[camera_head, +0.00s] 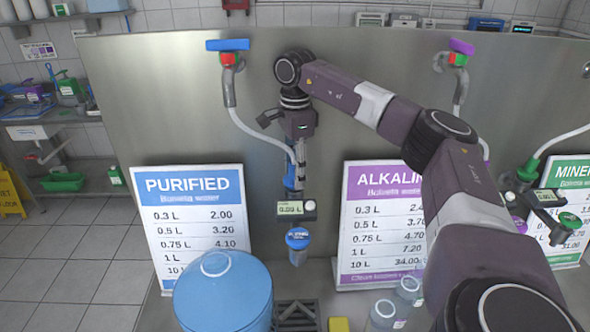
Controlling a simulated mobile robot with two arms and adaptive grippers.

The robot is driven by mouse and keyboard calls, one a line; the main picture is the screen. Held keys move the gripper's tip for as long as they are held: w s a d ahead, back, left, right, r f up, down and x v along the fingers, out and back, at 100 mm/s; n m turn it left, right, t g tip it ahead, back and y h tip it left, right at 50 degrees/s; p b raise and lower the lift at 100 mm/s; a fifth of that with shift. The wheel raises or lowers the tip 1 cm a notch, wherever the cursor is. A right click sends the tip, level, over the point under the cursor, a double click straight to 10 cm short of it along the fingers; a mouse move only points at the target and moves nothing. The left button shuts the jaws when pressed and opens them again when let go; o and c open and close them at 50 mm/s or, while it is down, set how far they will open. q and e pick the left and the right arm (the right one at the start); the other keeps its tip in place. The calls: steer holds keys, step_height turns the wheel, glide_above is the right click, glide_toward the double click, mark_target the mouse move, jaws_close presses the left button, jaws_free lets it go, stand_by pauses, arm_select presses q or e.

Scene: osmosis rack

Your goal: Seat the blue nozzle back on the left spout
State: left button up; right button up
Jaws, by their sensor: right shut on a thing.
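The blue nozzle (292,181) is at the lower end of the left grey hose, in front of the steel panel. My right gripper (294,172) comes down from above and is shut on it, though its fingers show small and partly merge with it. Directly below is a dark unit with a small lit display (290,208), and under that a blue round-topped piece (297,238) with a tapered lower part. I cannot tell which part is the left spout, or whether the nozzle touches it. My left gripper is out of view.
A large blue jug (222,295) stands below left, and a dark drain grate (297,312) beside it. Price boards labelled Purified (190,205) and Alkaline (365,235) flank the gripper. The grey hose (258,130) loops close to my wrist. Clear containers (384,314) stand lower right.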

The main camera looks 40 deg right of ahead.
steer(key=o, duration=1.7)
steer(key=shift+c, duration=0.2)
steer(key=shift+o, duration=1)
steer(key=shift+s+r, duration=0.1)
steer(key=shift+r, duration=0.1)
steer(key=shift+c, duration=0.3)
steer(key=shift+r+p, duration=0.5)
steer(key=shift+r, duration=0.45)
steer(key=shift+c, duration=0.3)
steer(key=shift+o, duration=0.3)
steer(key=shift+r, duration=2.55)
steer(key=shift+o, duration=0.2)
